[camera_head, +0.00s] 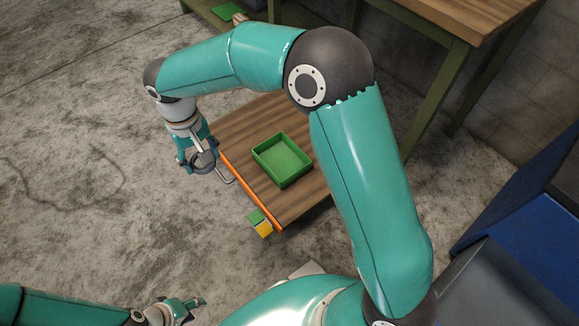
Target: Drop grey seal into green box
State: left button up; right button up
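The green box (284,158) is an open, empty tray on the wooden table. A dark grey round part, which looks like the grey seal (204,161), is between the fingers of my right gripper (199,157). That gripper appears shut on it, left of the table's orange edge and apart from the green box. The fingers partly hide the seal. My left gripper (191,308) is low at the bottom left. Its fingers look spread, with nothing seen between them.
The wooden table (262,113) has an orange strip (249,190) along its near left edge. A small green and yellow block (261,224) is at its front corner. A workbench (470,18) stands behind, and a blue object (525,235) is at right. My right arm hides part of the table.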

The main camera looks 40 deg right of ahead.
aim_at(287, 162)
jog(key=z, duration=0.15)
jog(key=k, duration=0.3)
jog(key=z, duration=0.5)
jog(key=i, duration=0.5)
jog(key=z, duration=0.3)
